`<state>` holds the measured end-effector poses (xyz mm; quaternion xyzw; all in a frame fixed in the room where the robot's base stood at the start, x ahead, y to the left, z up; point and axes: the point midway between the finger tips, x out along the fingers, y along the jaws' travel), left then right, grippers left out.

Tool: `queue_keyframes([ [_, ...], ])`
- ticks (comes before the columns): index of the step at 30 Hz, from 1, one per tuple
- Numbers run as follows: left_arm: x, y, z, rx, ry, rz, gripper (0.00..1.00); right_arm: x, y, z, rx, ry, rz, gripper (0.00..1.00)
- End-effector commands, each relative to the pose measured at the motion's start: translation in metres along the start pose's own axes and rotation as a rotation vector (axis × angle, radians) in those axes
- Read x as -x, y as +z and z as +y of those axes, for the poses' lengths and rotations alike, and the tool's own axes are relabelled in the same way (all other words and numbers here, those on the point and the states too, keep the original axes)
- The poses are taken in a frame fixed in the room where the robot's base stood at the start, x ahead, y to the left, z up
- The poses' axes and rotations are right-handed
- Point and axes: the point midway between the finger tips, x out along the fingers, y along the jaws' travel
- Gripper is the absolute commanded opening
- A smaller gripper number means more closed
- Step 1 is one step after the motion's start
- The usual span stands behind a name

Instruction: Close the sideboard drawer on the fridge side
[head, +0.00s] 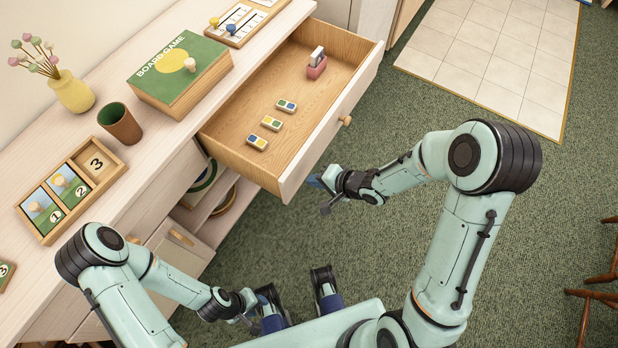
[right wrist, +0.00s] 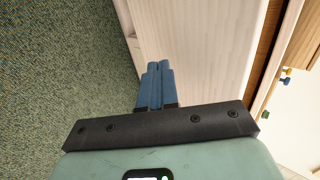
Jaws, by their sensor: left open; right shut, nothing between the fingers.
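The sideboard (head: 165,160) runs along the left, with a pale wood top. Its drawer (head: 305,150) at the far end is pulled well out, with a round wooden knob (head: 346,121) on its front. Inside lie three coloured tiles and a pink holder (head: 317,66) with white cards. My right gripper (head: 315,181) is shut and empty, close to the outside of the drawer front near its near corner. In the right wrist view its blue fingers (right wrist: 155,85) point at the pale panel; contact cannot be told. My left gripper (head: 262,302) is low, open, away from the drawer. No fridge is visible.
On the sideboard top stand a board game box (head: 178,70), a brown cup (head: 120,123), a yellow vase (head: 72,92) and a numbered tray (head: 110,176). Open shelves show below the drawer. Green carpet (head: 400,270) in front is clear; a wooden chair (head: 597,290) is at right.

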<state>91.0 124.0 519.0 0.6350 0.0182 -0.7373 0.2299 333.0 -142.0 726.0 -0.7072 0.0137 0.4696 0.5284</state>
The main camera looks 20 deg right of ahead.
Motion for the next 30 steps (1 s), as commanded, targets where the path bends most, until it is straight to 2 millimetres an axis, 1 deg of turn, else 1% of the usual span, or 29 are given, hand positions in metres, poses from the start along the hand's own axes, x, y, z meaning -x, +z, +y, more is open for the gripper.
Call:
queue_keyframes([
  [3,-0.001,-0.001,0.000,-0.001,0.001,0.004,0.43,-0.010,0.000,-0.010,0.001,0.000,-0.001,0.00],
  [6,-0.001,-0.002,0.000,-0.001,0.001,0.006,0.43,-0.014,0.000,-0.014,0.000,0.001,-0.001,0.00],
  [23,-0.001,-0.002,0.000,-0.001,0.001,0.005,0.43,-0.018,0.000,-0.018,-0.001,0.002,0.000,0.00],
  [26,0.000,-0.001,0.000,-0.001,0.001,0.003,0.43,-0.023,0.000,-0.023,-0.001,0.001,0.000,0.00],
  [30,0.002,0.000,0.001,0.000,0.000,0.000,0.43,-0.036,0.000,-0.035,-0.001,0.000,-0.001,0.00],
])
